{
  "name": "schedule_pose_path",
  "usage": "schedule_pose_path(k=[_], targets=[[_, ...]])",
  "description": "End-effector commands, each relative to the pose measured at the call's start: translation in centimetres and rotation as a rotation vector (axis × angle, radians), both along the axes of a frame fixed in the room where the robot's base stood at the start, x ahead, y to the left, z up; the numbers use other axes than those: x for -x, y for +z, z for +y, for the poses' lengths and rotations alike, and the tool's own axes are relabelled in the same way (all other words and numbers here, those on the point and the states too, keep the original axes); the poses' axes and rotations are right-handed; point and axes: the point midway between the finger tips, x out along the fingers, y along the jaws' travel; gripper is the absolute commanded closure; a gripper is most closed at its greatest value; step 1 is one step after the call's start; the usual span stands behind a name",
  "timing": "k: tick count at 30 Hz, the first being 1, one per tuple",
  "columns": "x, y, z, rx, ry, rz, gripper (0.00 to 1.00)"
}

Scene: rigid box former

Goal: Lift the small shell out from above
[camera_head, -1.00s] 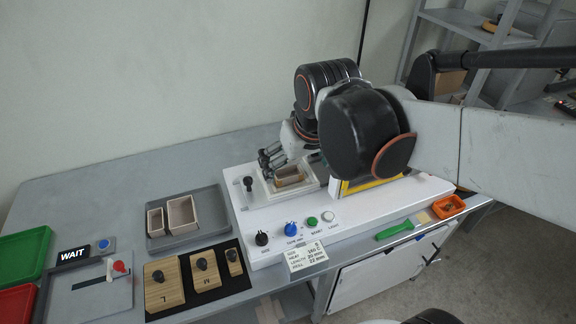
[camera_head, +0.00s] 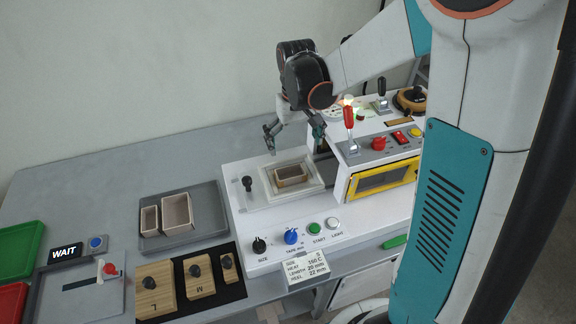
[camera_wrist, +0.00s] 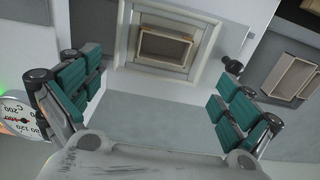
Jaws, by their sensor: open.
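The small shell (camera_head: 291,181) is an open wooden box sitting in the framed recess of the white machine. It also shows in the wrist view (camera_wrist: 165,63), upright and seen from above. My gripper (camera_head: 291,141) is open and empty above and behind the recess, apart from the shell. In the wrist view its two teal-padded fingers (camera_wrist: 155,82) stand wide apart, with the shell ahead between them.
A grey tray (camera_head: 214,234) with two open shells stands left of the machine (camera_head: 236,180). A black knob (camera_head: 247,183) rises left of the recess. A red-handled lever (camera_head: 349,123) and yellow-framed window (camera_head: 385,178) stand to its right.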

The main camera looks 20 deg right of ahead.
Motion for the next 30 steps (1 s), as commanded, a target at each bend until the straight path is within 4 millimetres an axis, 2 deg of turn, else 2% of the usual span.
schedule_pose_path(k=[10,22,30], targets=[[-0.1,-6.4,0.1,0.0,0.0,-0.001,0.02],[-0.3,-9.1,0.3,0.0,0.001,-0.001,0.02],[-0.8,-12.9,0.8,0.0,0.0,-0.001,0.02]])
